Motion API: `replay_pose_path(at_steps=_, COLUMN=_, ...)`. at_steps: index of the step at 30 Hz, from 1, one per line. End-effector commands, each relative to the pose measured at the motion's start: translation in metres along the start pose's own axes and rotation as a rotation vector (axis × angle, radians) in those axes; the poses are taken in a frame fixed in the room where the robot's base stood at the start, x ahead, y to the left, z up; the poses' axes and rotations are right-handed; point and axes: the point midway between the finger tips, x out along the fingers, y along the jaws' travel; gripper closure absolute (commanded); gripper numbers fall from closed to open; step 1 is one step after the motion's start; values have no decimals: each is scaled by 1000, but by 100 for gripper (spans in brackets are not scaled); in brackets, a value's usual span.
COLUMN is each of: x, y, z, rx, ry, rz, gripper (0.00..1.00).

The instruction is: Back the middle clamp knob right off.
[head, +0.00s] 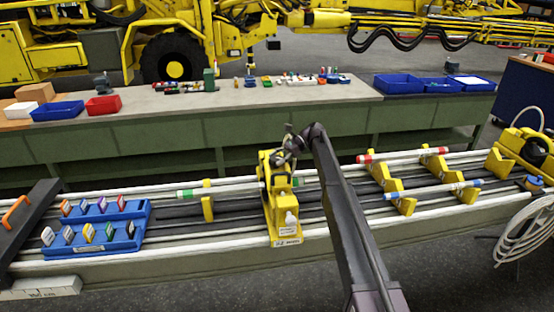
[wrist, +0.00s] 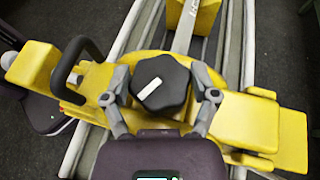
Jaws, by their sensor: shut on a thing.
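The clamp knob (wrist: 160,82) is black and lobed with a white mark across its top. It sits on the yellow clamp body (wrist: 262,122) in the wrist view. My gripper (wrist: 160,97) has one finger on each side of the knob and is shut on it. In the head view my gripper (head: 290,142) is at the top of the yellow clamp (head: 277,212) in the middle of the bench, and the knob is hard to make out there. A black handle (wrist: 75,65) stands on the clamp left of the knob.
A tube with a green band (head: 187,194) runs into the clamp from the left. Tubes with red (head: 368,158) and blue (head: 474,183) bands rest on yellow supports to the right. A blue tray (head: 140,236) of coloured pieces lies at the left. A workbench (head: 240,101) stands behind.

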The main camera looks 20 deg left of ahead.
Motion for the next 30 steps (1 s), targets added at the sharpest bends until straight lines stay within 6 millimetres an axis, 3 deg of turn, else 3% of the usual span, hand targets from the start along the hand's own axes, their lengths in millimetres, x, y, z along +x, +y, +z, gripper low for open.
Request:
replay_pose_path(at_steps=6, x=-1, y=-1, z=-1, rx=1, ry=2, rz=-4, gripper=72)
replay_pose_path(at_steps=7, x=-1, y=-1, z=-1, rx=1, ry=2, rz=-4, gripper=18)
replay_pose_path(at_steps=9, x=-1, y=-1, z=-1, rx=1, ry=1, rz=-4, gripper=0)
replay_pose_path(at_steps=30, x=-2, y=0, z=6, rx=1, ry=0, rz=-1, gripper=0)
